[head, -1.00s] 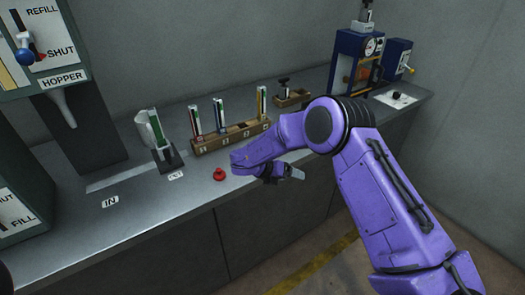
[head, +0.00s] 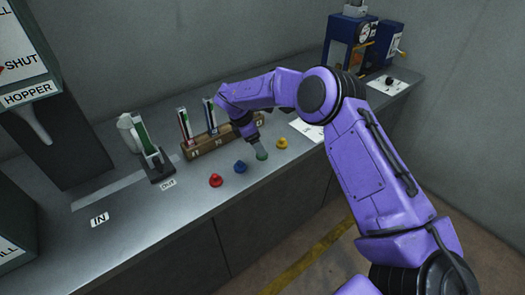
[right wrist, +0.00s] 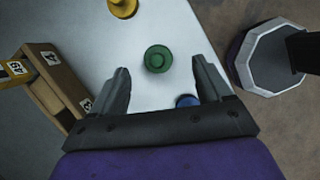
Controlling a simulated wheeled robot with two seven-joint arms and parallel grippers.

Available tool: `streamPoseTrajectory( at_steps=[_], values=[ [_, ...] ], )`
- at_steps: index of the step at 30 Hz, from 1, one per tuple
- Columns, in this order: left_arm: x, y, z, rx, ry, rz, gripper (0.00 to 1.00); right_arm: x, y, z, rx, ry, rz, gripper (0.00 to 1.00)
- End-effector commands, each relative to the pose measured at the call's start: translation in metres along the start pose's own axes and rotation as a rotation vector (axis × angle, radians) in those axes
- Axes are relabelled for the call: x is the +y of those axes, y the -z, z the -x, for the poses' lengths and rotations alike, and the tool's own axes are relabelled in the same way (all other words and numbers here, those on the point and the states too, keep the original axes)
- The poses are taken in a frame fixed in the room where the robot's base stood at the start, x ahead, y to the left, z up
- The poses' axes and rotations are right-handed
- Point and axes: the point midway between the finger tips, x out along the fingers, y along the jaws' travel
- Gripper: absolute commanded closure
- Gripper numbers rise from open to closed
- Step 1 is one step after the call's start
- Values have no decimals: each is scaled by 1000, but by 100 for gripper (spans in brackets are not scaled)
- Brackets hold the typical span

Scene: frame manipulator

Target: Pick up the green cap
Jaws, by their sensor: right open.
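The green cap (right wrist: 158,59) lies on the grey bench top and shows in the right wrist view, centred between and slightly ahead of my fingers. In the head view only a little of the green cap (head: 262,156) shows, just below my right fingertips. My right gripper (head: 256,147) is open and empty, pointing down over the cap. Its two fingers (right wrist: 160,66) stand apart in the right wrist view, one on each side of the cap. I cannot tell the exact height between fingertips and cap. My left gripper is not in view.
A blue cap (head: 240,167) and a yellow cap (head: 282,143) lie close on either side, with a red cap (head: 215,180) farther left. The wooden rack (head: 204,147) with tubes stands just behind. The bench's front edge is close.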

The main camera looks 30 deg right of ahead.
Motion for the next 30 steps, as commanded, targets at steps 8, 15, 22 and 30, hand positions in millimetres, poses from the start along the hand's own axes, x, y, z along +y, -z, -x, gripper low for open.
streamPoseTrajectory(
  at_steps=[8, 15, 22, 30],
  values=[
    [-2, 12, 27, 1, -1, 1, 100, 0, -4, -45, -2, 4, 0, 22],
    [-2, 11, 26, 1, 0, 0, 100, 0, -3, -52, -1, 2, 0, 22],
    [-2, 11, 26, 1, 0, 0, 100, 0, -3, -52, -1, 3, 0, 80],
    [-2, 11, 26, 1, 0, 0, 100, 0, -2, -52, -1, 3, 1, 81]
  ],
)
